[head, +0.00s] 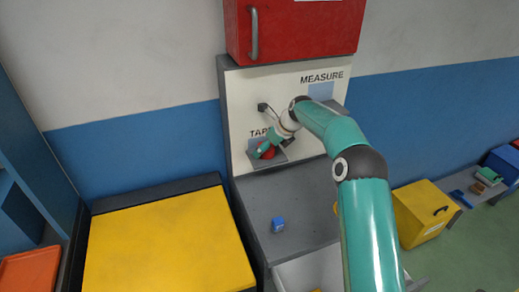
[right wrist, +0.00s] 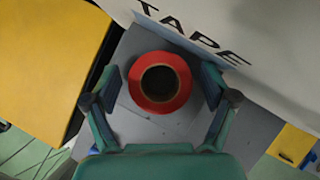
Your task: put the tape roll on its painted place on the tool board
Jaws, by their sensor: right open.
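The tape roll (right wrist: 160,83) is a red ring with a dark core. It sits over the grey painted place (head: 279,157) below the word TAPE on the white tool board (head: 243,95). In the head view the roll (head: 266,150) is partly covered by my right gripper (head: 264,148). In the right wrist view my right gripper (right wrist: 160,76) is open, with one finger on each side of the roll. Small gaps show between the fingers and the roll. I cannot tell whether the roll's back touches the board. My left gripper is not in view.
A red cabinet (head: 295,30) hangs above the board. A small blue block (head: 278,224) lies on the grey bench (head: 300,190) below. A yellow-topped unit (head: 165,240) stands at left and a yellow box (head: 422,212) at right. A second painted patch (head: 321,91) is under MEASURE.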

